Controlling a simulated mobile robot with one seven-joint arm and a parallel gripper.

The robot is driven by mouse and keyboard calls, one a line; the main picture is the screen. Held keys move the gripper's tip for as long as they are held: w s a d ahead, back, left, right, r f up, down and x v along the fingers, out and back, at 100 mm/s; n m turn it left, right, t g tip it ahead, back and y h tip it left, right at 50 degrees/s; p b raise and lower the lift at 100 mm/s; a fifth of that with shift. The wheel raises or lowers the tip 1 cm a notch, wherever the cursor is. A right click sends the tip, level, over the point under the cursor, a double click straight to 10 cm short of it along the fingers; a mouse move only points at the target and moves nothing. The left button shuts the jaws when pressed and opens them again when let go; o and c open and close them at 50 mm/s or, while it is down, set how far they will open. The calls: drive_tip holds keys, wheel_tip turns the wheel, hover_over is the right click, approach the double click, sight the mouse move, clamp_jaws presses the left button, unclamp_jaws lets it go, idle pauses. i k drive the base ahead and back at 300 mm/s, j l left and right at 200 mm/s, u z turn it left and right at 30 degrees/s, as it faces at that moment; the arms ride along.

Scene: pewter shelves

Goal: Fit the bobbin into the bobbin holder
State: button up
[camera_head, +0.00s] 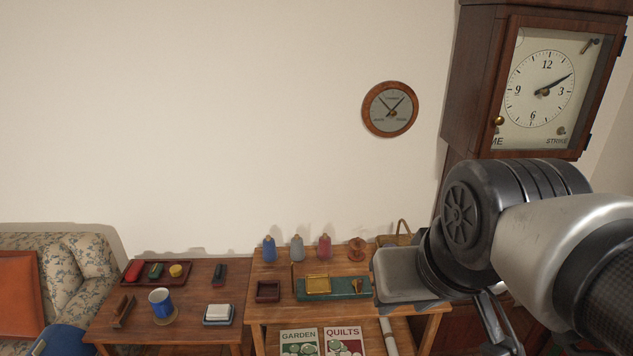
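I cannot single out the bobbin with certainty. A row of small spool-like things stands at the back of the right wooden table: a blue one (269,249), a grey one (297,248), a red one (324,247) and a brown, flared one (357,249). In front of them is a long green base (345,288) with a yellow block (317,284) and a small brass piece on it. Whether this is the bobbin holder is unclear. My arm covers the table's right end. Only part of my gripper (494,325) shows below the wrist, and its fingertips are not clear.
A small dark red open box (268,291) sits left of the green base. A wicker basket (396,239) is partly hidden behind my arm. The left table (185,325) holds a tray, a blue mug (161,303) and a butter dish (219,313). A tall clock (541,90) stands right.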

sight(316, 284)
drive_tip(key=i+l, duration=0.2)
drive_tip(key=i, duration=0.25)
drive_tip(key=i+l, duration=0.2)
drive_tip(key=i, duration=0.25)
drive_tip(key=i+l, duration=0.2)
drive_tip(key=i, duration=0.25)
